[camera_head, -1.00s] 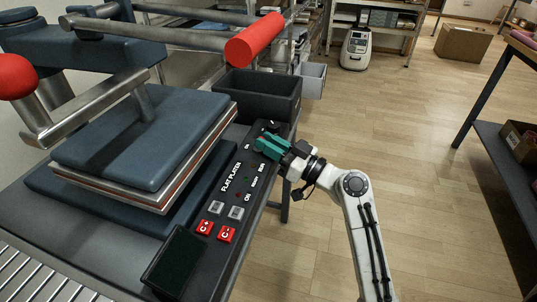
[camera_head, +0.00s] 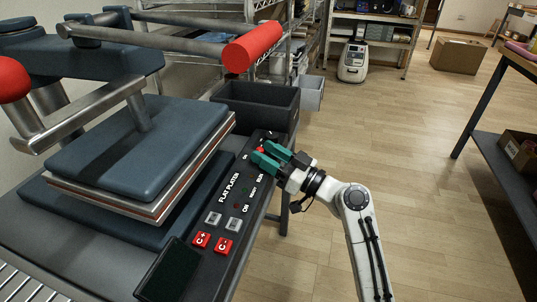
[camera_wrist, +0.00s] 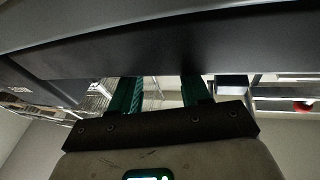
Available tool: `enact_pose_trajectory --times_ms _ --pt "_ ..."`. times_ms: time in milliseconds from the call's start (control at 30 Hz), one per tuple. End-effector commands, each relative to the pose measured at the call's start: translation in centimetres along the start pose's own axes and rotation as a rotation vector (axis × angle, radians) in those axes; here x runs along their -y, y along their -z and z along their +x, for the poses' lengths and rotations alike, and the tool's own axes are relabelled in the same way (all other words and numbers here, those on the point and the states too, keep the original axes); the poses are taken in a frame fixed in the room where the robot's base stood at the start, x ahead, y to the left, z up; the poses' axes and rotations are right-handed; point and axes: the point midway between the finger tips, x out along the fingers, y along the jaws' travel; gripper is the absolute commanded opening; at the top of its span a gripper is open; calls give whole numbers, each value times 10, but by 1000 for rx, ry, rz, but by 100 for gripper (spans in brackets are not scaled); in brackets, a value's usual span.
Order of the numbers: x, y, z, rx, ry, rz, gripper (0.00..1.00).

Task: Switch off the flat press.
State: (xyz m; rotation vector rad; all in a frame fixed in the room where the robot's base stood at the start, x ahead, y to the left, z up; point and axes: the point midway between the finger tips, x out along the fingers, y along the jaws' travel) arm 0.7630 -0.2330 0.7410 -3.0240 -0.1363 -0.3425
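The flat press (camera_head: 140,150) fills the left of the head view, its blue upper plate above a blue lower pad. Its black control panel (camera_head: 228,209), lettered FLAT PLATEN, runs along the right side. A small red part (camera_head: 261,149) shows at the panel's far end by my fingertips; I cannot tell whether it is a switch or a light. My gripper (camera_head: 259,154) has teal fingers over that end, set apart with a gap between them. Contact is not clear. In the wrist view the fingers (camera_wrist: 158,92) are apart, with a dark surface in front of their tips.
Red C+ (camera_head: 201,240) and C- (camera_head: 223,246) buttons sit on the panel's near part. A dark bin (camera_head: 258,106) stands just beyond the panel. A red-gripped handle (camera_head: 253,46) reaches over the press. The wooden floor (camera_head: 400,140) at right is clear.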

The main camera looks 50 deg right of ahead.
Motion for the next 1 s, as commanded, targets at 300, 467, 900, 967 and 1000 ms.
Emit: enact_pose_trajectory --times_ms 300,467,900,967,1000 --pt "-1 0 -7 0 -2 1 46" --pt "-1 -1 -31 2 -4 -1 46" --pt "0 -1 -102 1 -2 1 46" --pt "0 0 -105 0 0 0 46" --pt "0 0 -107 1 0 0 46"
